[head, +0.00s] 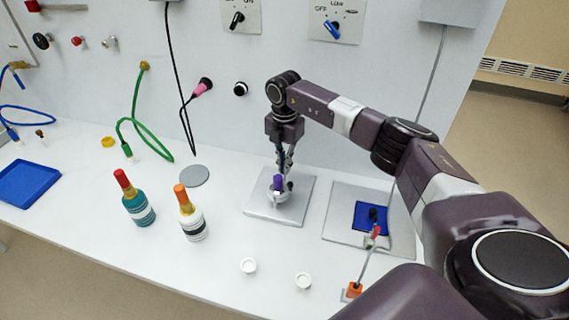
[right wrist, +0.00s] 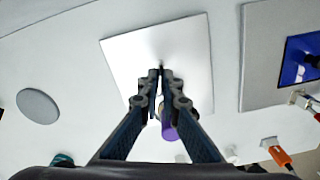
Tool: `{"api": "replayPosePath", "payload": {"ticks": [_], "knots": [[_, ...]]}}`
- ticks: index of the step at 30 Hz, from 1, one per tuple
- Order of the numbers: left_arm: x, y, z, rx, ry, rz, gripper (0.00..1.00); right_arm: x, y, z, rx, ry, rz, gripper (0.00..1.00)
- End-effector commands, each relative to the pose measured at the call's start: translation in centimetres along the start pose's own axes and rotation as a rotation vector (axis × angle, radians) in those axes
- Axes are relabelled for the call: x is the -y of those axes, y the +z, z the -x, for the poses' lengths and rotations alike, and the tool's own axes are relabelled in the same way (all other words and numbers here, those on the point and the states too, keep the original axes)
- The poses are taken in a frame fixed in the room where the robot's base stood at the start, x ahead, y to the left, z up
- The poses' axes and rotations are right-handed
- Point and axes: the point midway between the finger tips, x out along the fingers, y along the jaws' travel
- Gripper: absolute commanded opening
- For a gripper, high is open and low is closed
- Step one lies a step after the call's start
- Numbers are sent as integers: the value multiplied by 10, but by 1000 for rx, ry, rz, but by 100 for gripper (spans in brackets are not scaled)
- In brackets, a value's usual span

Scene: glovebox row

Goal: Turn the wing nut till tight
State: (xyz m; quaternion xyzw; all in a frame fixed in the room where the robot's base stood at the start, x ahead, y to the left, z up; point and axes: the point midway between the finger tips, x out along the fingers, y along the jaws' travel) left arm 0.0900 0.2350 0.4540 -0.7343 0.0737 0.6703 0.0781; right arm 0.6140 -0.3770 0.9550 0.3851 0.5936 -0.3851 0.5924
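The wing nut (head: 279,184) shows a purple wing above a round silver base on a light grey plate (head: 256,210). My right gripper (head: 286,177) points down at the nut, partly hidden behind the purple part. In the right wrist view the fingertips (right wrist: 160,75) are close together over the plate, with something thin and dark between them. The purple part (right wrist: 168,126) shows beside the right finger, which covers some of it. The gripper looks shut on the nut, though the contact itself is mostly hidden. My left gripper is not in view.
A second plate (head: 340,226) with a blue square and a red-tipped lever is on the right. A grey disc (head: 195,176) lies behind the bottles.

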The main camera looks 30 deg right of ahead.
Motion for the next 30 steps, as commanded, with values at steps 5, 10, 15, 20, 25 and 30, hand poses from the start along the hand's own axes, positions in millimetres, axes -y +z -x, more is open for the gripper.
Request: {"api": "replayPosePath", "payload": {"ticks": [5, 10, 15, 20, 25, 30], "knots": [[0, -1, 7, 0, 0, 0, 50, -2, 2, 4, 4, 6, -169, 0], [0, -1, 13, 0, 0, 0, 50, -1, 2, 4, 3, 6, -331, 0], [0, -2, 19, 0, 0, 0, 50, -2, 2, 5, 3, 7, -492, 0], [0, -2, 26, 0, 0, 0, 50, -2, 2, 5, 3, 7, -645, 0], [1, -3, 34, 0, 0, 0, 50, -1, 2, 5, 2, 7, -807, 0], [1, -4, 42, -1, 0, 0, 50, -2, 2, 5, 2, 7, -959, 0]]}}
